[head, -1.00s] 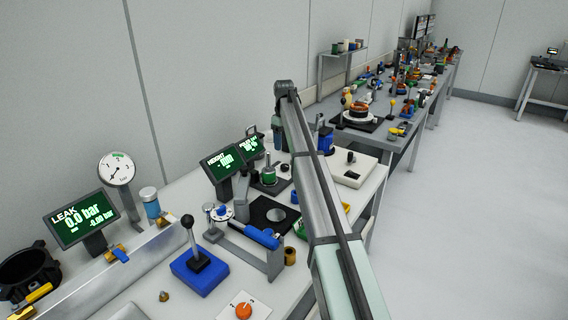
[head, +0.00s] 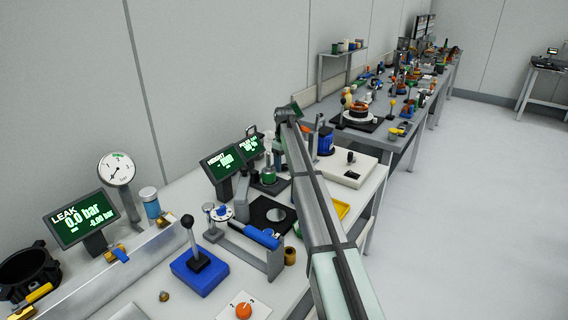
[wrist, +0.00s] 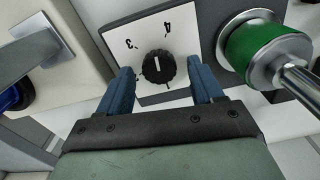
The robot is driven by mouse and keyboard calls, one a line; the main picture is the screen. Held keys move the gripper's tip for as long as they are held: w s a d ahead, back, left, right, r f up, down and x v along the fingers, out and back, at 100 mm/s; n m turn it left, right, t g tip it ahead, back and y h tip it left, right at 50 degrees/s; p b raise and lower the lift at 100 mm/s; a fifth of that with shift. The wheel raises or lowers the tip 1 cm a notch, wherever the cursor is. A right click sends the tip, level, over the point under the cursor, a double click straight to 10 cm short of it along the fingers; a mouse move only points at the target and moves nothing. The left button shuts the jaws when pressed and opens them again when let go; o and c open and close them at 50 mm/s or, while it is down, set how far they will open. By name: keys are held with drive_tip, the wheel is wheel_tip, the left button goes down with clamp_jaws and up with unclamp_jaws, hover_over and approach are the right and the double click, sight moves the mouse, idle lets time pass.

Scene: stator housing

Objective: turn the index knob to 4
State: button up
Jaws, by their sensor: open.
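In the wrist view a black ribbed knob (wrist: 158,67) sits on a white plate (wrist: 178,43) marked 3 and 4. The figures appear upside down. Its white pointer line points toward the top of the picture, between the two figures. My gripper (wrist: 160,67) is open, with one blue finger on each side of the knob. Whether the fingers touch it cannot be told. In the head view my arm hides the fingers and this knob cannot be made out.
A green cylinder with a metal rod (wrist: 265,48) stands close to the right of the plate in the wrist view. In the head view, an orange knob (head: 244,311), a blue-based lever (head: 197,270) and display screens (head: 220,163) crowd the bench.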

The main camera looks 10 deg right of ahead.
sight(284, 165)
drive_tip(key=shift+c, duration=0.2)
drive_tip(key=c, duration=1)
drive_tip(key=shift+d+m, duration=0.1)
drive_tip(key=shift+m, duration=2.2)
drive_tip(key=o, duration=1)
drive_tip(key=shift+o, duration=0.2)
drive_tip(key=shift+r, duration=0.1)
wheel_tip(284, 165, up, 14)
